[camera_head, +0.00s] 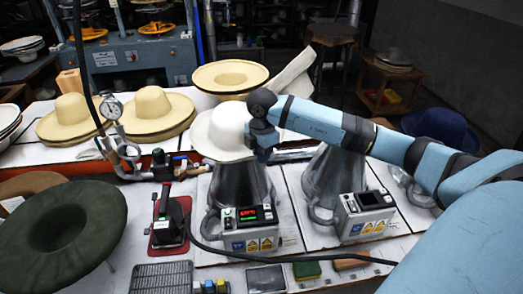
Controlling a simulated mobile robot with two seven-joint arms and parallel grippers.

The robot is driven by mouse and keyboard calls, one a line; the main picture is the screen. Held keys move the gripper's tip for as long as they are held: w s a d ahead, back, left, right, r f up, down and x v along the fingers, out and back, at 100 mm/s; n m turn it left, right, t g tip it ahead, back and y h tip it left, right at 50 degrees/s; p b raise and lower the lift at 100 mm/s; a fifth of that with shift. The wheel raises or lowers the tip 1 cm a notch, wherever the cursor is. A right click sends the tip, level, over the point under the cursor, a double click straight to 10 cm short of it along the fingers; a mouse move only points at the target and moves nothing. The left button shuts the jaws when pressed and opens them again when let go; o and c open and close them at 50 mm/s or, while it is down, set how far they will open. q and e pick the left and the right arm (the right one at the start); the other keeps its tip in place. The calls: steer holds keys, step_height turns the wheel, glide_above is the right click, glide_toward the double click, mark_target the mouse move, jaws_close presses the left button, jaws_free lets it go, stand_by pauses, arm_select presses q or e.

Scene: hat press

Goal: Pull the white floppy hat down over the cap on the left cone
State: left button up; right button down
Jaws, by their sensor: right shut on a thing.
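The white floppy hat (222,131) sits on top of the left cone (240,186), a grey metal form. Its brim hangs low around the cone's upper part. My right gripper (259,150) comes in from the right and is shut on the hat at its right side. The gripper and wrist cover that side of the hat. The cap under the hat is hidden from view. My left gripper is not in view.
A second cone (335,176) stands to the right behind my arm. Control boxes (250,229) sit before the cones. An iron (171,222) and a dark green hat (62,232) are left. Straw hats (157,111) and a blue hat (441,126) lie behind. A black cable crosses the front.

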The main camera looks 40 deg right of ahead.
step_height(320, 180, down, 8)
steer(key=b, duration=0.4)
steer(key=shift+r, duration=0.25)
stand_by(0.5)
steer(key=shift+f+b, duration=0.4)
steer(key=shift+f, duration=0.05)
stand_by(0.6)
steer(key=c, duration=1.1)
jaws_free()
steer(key=shift+c, duration=0.2)
